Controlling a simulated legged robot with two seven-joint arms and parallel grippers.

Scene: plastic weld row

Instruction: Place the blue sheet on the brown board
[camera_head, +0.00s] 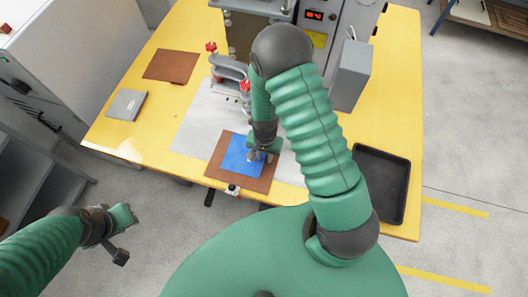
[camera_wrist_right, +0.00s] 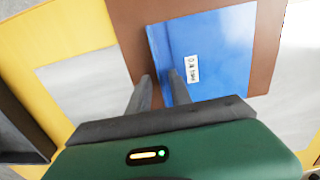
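The blue sheet (camera_head: 238,158) lies flat on the brown board (camera_head: 213,169) near the table's front edge, with brown margin showing around it. In the right wrist view the blue sheet (camera_wrist_right: 222,50) has a small white label, and the brown board (camera_wrist_right: 125,22) shows beneath it. My right gripper (camera_head: 256,157) is low over the sheet's right part. In the wrist view its two fingers (camera_wrist_right: 158,76) are apart, with nothing clamped between them, at one edge of the sheet. My left gripper (camera_head: 124,220) is off the table at lower left; its fingers are unclear.
Another brown board (camera_head: 171,66) and a grey sheet (camera_head: 127,104) lie on the left of the yellow table (camera_head: 112,138). Red-tipped clamps (camera_head: 228,72) and a machine with a red display (camera_head: 320,16) stand behind. A black tray (camera_head: 382,184) is at right.

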